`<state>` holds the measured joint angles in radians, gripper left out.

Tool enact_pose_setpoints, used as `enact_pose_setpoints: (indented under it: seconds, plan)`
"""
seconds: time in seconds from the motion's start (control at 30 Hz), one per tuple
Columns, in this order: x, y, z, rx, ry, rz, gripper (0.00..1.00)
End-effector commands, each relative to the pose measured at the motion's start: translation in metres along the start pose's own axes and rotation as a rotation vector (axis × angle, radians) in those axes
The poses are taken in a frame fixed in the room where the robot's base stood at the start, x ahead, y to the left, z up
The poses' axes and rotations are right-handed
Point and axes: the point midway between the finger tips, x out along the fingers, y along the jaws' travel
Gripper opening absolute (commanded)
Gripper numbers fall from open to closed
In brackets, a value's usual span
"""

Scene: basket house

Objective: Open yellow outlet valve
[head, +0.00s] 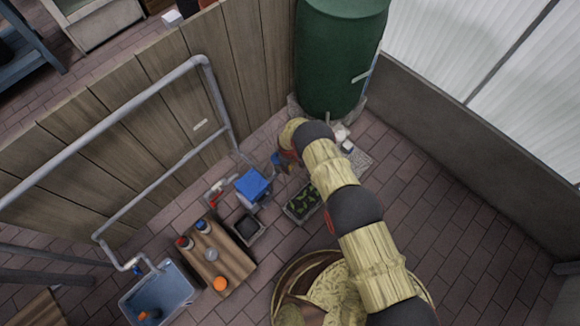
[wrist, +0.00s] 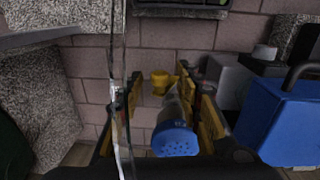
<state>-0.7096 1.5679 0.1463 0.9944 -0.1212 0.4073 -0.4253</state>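The green barrel (head: 338,60) stands in the corner by the wooden fence. My gripper (head: 284,160) is low near the foot of the barrel, largely covered by my arm in the head view. In the wrist view my gripper (wrist: 158,105) has its black and yellow fingers apart. A small yellow piece (wrist: 160,82) shows just beyond the fingertips; I cannot tell surely if it is the outlet valve. A blue perforated head (wrist: 175,141) on a grey neck lies in view between the fingers, with no clear grip on it. A clear upright tube (wrist: 120,110) passes in front of the left finger.
A blue-lidded box (head: 254,184) stands left of my gripper, and its blue part fills the right of the wrist view (wrist: 280,120). A planter (head: 303,203) with green plants is close by. A wooden table (head: 235,262) and a blue basin (head: 170,290) stand lower left.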

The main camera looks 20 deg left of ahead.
Motion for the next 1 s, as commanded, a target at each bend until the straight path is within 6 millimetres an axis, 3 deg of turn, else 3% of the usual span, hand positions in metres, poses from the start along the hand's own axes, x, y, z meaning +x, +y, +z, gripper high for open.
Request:
enact_pose_setpoints:
  seconds: [0.57,1.0]
  plan:
    - [0.0000,0.0000,0.0001,0.000,0.000,0.000,0.01]
    - [0.0001,0.0000,0.0001,0.001,0.000,0.000,0.00]
